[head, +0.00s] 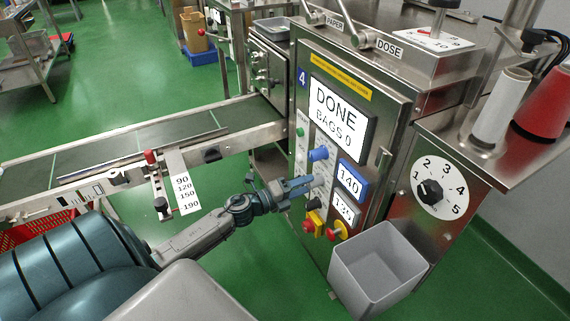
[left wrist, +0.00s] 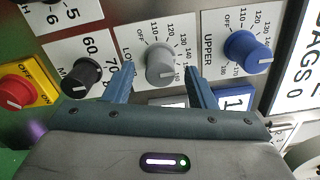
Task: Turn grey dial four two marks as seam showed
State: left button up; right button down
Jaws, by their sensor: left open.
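The grey dial, labelled as the lower one, shows in the left wrist view (left wrist: 160,65) on the steel panel of the machine numbered 4 (head: 302,77). Its printed scale is partly covered by my finger. My left gripper (head: 308,183) is at this panel, open and empty. In the left wrist view its two fingers (left wrist: 160,78) stand either side of the grey dial; I cannot tell whether they touch it. In the head view the gripper mostly hides the dial. A blue readout (head: 349,181) shows 140 and a grey one (head: 345,209) seems to show 130. My right gripper is not in view.
A blue upper dial (left wrist: 245,48) and a black dial (left wrist: 82,75) flank the grey one closely. A red switch on yellow (left wrist: 18,92) sits beyond. The screen (head: 341,112) reads DONE, BAGS 0.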

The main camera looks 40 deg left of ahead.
pick_arm(q)
jog(key=b+v, duration=0.1)
jog(key=v, duration=0.2)
jog(key=shift+s+a+f, duration=0.1)
jog(key=shift+s, duration=0.1)
jog(key=p, duration=0.1)
send_near(308, 184)
jog(key=shift+a+f, duration=0.1)
jog(key=shift+a, duration=0.05)
dwell(0.6)
